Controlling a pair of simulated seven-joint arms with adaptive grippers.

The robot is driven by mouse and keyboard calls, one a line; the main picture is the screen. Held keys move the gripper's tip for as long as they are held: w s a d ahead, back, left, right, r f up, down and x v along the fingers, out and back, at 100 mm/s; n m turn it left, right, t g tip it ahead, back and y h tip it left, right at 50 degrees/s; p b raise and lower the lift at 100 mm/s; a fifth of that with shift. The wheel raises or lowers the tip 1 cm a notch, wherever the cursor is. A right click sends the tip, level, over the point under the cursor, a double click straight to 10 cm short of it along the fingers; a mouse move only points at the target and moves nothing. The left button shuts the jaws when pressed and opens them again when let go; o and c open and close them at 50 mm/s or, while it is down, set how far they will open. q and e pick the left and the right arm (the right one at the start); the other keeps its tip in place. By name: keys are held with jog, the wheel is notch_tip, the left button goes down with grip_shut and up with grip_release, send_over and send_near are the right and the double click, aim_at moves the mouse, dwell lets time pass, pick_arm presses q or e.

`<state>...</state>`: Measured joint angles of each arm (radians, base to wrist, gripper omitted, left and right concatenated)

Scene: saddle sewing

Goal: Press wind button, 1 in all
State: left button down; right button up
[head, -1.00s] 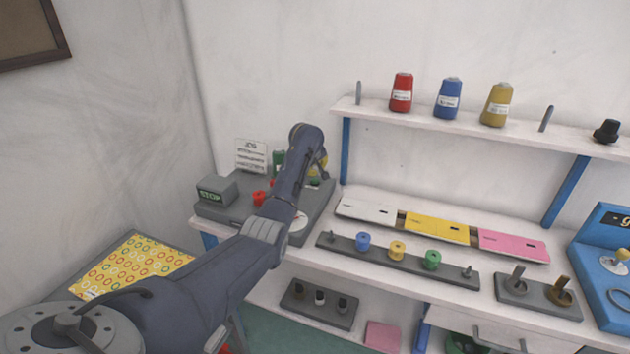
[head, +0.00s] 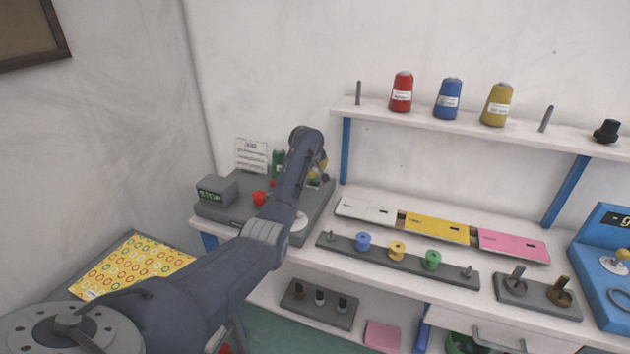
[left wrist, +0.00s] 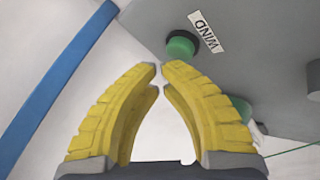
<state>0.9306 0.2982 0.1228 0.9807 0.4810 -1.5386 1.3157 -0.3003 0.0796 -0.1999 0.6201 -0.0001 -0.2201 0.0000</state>
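The wind button is a round green button (left wrist: 181,46) beside a white WIND label (left wrist: 206,33) on a grey machine panel in the left wrist view. My left gripper (left wrist: 160,67) has yellow fingers with their tips almost meeting and nothing between them. Its tips appear just short of the button in that view; whether they touch it I cannot tell. In the head view my left gripper (head: 319,168) is over the right rear part of the grey winding machine (head: 240,213), partly hidden by my arm. My right gripper is not in view.
A second green part (left wrist: 243,108) sits on the panel near the right finger. The machine also has a STOP box (head: 216,190) and a red part (head: 260,198). A bobbin rail (head: 397,262) and white, yellow and pink plates lie to the right. Thread cones stand on the shelf above.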

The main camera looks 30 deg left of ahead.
pick_arm(q)
jog(key=shift+f, duration=0.55)
dwell(0.9)
jog(key=shift+r, duration=1)
jog(key=shift+r, duration=2.5)
